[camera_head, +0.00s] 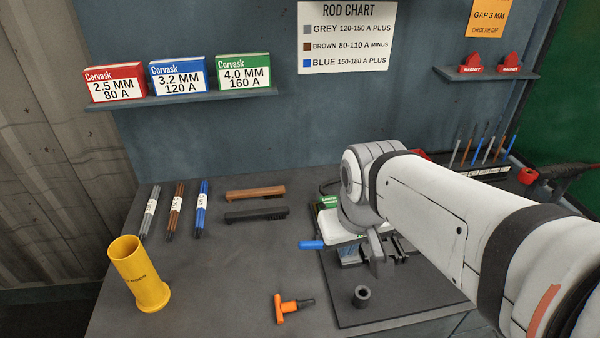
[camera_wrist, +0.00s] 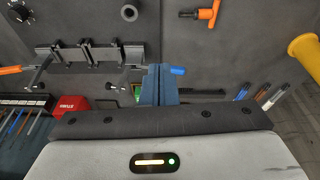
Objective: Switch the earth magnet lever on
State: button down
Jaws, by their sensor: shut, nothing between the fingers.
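A lever with a blue handle (camera_head: 311,245) sticks out to the left at the front of the welding fixture; it also shows in the wrist view (camera_wrist: 178,71). No readable label marks it as the earth magnet lever.
A rail fixture (camera_wrist: 90,55) with clamps stands beside my fingers, with an orange handle (camera_wrist: 10,70) at its end. A dark ring (camera_head: 362,296) and an orange T-handled tool (camera_head: 287,307) lie in front. Brushes (camera_head: 256,193) lie behind. A yellow tube (camera_head: 138,275) stands left.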

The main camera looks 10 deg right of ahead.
jog(key=w+a+f+n+g+h+b, duration=0.1)
jog(key=w+f+n, duration=0.2)
jog(key=w, duration=0.7)
jog(key=w+a+f+n+g+h+b, duration=0.1)
jog(key=w+f+n, duration=0.3)
jog(key=w+n, duration=0.4)
jog(key=w+a+f+n+g+h+b, duration=0.1)
jog(key=w+a+f+n+b, duration=0.2)
jog(key=w, duration=0.9)
jog(key=f+n, duration=0.1)
jog(key=n, duration=0.2)
jog(key=shift+a+f, duration=0.15)
jog(key=shift+a, duration=0.1)
jog(key=x, duration=0.9)
jog(key=shift+f, duration=0.2)
jog(key=d, duration=0.1)
jog(key=d+r+p, duration=0.1)
jog(key=shift+d+r, duration=0.2)
jog(key=shift+d, duration=0.2)
jog(key=shift+w+d+r, duration=0.15)
jog(key=shift+d, duration=0.2)
jog(key=shift+r, duration=0.1)
